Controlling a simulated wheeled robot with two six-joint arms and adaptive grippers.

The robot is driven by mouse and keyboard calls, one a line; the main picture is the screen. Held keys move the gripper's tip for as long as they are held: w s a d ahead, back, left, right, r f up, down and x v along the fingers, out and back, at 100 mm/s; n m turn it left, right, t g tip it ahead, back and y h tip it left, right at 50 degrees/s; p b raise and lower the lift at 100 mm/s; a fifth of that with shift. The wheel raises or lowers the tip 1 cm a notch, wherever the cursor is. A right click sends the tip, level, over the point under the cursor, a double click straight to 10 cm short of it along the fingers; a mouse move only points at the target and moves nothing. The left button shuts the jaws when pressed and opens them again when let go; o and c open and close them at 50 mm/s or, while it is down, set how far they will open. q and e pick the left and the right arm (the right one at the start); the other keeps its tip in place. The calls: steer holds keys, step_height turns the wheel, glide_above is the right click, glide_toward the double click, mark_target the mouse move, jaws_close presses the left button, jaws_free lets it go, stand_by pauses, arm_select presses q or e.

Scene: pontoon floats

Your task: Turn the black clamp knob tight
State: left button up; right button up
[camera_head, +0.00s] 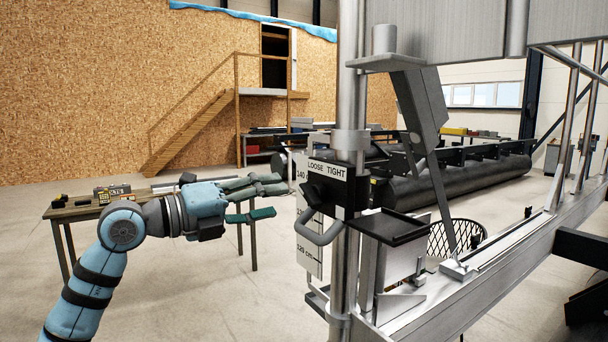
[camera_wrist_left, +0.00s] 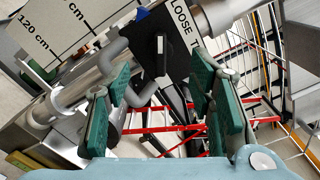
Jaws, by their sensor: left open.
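The black clamp knob (camera_head: 318,190) sits on a black block on the upright metal post, under a white label (camera_head: 327,170) reading LOOSE and TIGHT. In the left wrist view the knob (camera_wrist_left: 161,52) shows a raised bar and lies ahead, between the fingers in the picture. My left gripper (camera_head: 268,200) is open and empty, to the left of the knob and apart from it. Its green finger pads show in the left wrist view (camera_wrist_left: 162,85) on both sides of the knob. My right gripper is not in view.
A bent grey handle (camera_head: 322,236) and a white centimetre scale (camera_head: 308,258) are close below the knob. A small black tray (camera_head: 391,227) sticks out to the right of the post. A wooden table (camera_head: 84,210) stands behind my left arm.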

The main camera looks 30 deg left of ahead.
mark_target(303, 194)
arm_select(q)
steer(key=p+x, duration=0.2)
steer(key=x, duration=0.6)
steer(key=shift+w+d, duration=0.2)
steer(key=shift+d, duration=0.05)
steer(key=shift+s+a, duration=0.2)
steer(key=shift+s, duration=0.05)
steer(key=shift+c, duration=0.6)
steer(key=shift+w, duration=0.1)
steer(key=c, duration=1)
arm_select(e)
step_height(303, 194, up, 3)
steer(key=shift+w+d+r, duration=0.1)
